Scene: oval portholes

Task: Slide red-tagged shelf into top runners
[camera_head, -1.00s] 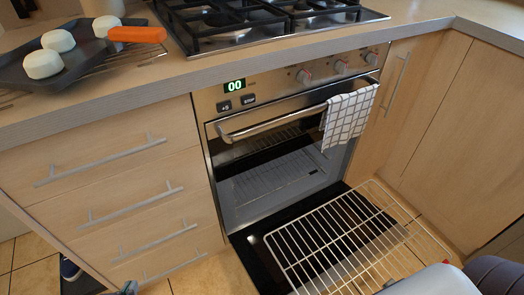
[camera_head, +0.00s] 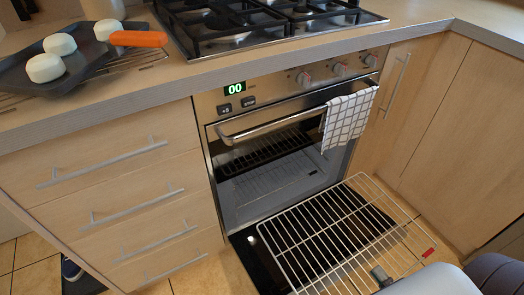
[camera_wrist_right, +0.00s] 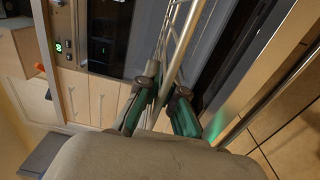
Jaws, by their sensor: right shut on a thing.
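The wire shelf (camera_head: 325,225) is a pale metal grid with a red tag (camera_head: 428,252) at its near right edge. It is held over the black lowered oven door (camera_head: 246,247), in front of the open oven cavity (camera_head: 270,185). My right gripper (camera_head: 379,274) is shut on the shelf's near edge, partly hidden by my arm. In the right wrist view the gripper's fingers (camera_wrist_right: 160,95) close around the shelf's wires (camera_wrist_right: 177,45). A dark rack-like grid (camera_head: 265,150) shows in the upper cavity; the top runners are not clear. My left gripper is not in view.
A checked towel (camera_head: 347,120) hangs on the handle bar (camera_head: 265,128) across the oven's upper front. Drawers (camera_head: 115,200) stand left and a cupboard (camera_head: 440,120) right. A pan (camera_head: 60,70) with white pieces and the hob (camera_head: 265,20) are above.

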